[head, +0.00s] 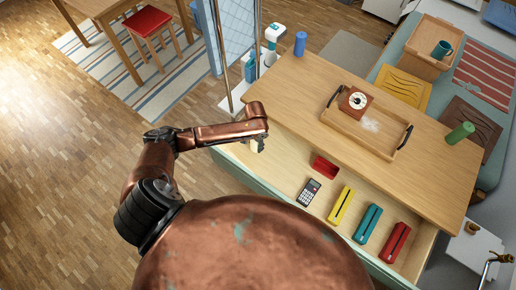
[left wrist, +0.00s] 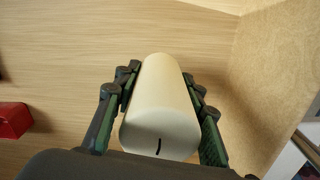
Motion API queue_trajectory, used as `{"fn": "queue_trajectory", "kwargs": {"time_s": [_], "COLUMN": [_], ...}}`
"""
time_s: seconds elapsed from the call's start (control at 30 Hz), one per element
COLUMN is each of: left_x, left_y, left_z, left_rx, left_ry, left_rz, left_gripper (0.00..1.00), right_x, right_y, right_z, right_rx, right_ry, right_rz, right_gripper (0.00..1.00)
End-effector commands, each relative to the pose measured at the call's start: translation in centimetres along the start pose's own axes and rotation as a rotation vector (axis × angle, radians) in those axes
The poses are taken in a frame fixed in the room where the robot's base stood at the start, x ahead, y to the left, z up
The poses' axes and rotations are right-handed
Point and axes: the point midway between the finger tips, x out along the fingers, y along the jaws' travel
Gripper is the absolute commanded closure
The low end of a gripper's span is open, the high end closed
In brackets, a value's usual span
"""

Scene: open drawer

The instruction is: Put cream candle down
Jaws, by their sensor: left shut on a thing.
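The cream candle (left wrist: 160,112) is a smooth, pale cylinder with a dark wick at its near end. My left gripper (left wrist: 160,82) is shut on it, with dark green and black fingers along both sides. In the head view my left gripper (head: 257,143) is over the left end of the open drawer (head: 285,178), and a bit of pale candle shows below the wrist. The wood surface lies behind the candle in the left wrist view; I cannot tell if the candle touches it. My right gripper is not in view.
The drawer also holds a red box (head: 325,167), a calculator (head: 308,192), and yellow (head: 342,206), teal (head: 367,223) and red (head: 395,242) items. The red box shows in the left wrist view (left wrist: 13,120). The wooden top (head: 290,95) carries a tray (head: 388,146) and blue (head: 300,43) and green (head: 460,132) cylinders.

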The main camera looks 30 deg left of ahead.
Motion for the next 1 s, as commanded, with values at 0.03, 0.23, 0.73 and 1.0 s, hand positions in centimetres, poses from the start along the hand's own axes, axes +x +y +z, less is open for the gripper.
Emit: {"fn": "queue_trajectory", "kwargs": {"time_s": [0.03, 0.23, 0.73, 1.0], "left_x": [0.6, 2.9, 4.4, 4.5], "left_y": [0.0, 0.0, 0.0, 0.0], "left_z": [-0.1, 0.0, -0.1, -0.1], "left_rx": [0.000, 0.001, 0.000, 0.000], "left_ry": [0.001, 0.000, 0.003, 0.002], "left_rz": [0.000, 0.000, -0.001, -0.001], "left_gripper": [0.95, 0.95, 0.95, 0.45], "right_x": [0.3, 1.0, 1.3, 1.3], "right_y": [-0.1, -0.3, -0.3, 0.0], "right_z": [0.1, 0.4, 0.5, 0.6], "right_rx": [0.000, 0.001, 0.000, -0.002], "right_ry": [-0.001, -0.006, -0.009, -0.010], "right_rz": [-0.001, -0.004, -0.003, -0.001], "right_gripper": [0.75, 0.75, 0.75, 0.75]}}
